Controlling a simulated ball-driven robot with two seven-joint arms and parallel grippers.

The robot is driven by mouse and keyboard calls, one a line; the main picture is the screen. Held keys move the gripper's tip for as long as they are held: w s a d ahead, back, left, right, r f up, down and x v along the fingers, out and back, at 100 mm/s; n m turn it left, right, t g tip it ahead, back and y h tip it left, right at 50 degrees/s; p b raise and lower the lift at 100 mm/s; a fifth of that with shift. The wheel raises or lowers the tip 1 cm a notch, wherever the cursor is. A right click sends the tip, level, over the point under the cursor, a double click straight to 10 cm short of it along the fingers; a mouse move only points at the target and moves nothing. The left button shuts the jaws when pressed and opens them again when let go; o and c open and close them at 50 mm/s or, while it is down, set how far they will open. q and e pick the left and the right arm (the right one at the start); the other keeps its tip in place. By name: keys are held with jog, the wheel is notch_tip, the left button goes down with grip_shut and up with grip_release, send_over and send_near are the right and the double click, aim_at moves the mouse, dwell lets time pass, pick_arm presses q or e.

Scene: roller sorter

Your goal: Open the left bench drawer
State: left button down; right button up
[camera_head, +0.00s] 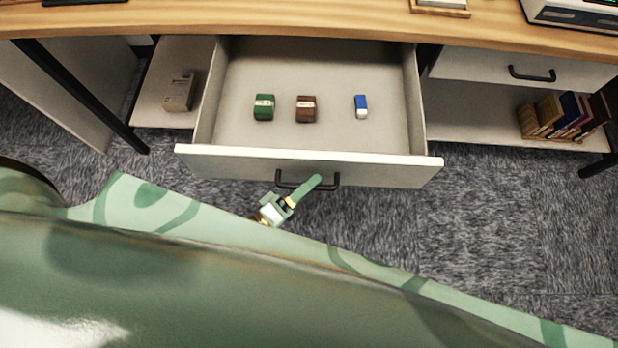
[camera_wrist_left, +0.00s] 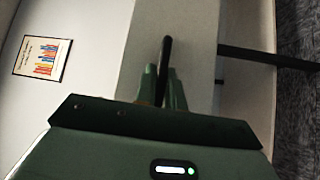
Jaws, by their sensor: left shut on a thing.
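The left bench drawer (camera_head: 250,163) is pulled well out from under the wooden bench top in the head view. Its inside shows. A dark bar handle (camera_head: 330,184) is on its white front. My left gripper (camera_head: 303,190) is at this handle and shut on it. In the left wrist view the fingers of my left gripper (camera_wrist_left: 162,88) close around the dark handle bar (camera_wrist_left: 165,60). Most of the left gripper's arm is hidden behind my green body in the head view. My right gripper is not in view.
In the drawer lie a green block (camera_head: 263,107), a brown block (camera_head: 306,109) and a blue-and-white block (camera_head: 361,106). A second drawer (camera_head: 480,66) at the right is shut. Books (camera_head: 565,115) and a small box (camera_head: 180,91) sit on lower shelves. Grey carpet lies open at the right.

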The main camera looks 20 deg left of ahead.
pick_arm(q)
jog(key=c, duration=1.8)
grip_release()
jog(key=shift+o, duration=0.2)
jog(key=v, duration=1.6)
jog(key=shift+s+a, duration=0.15)
jog(key=shift+f, duration=0.1)
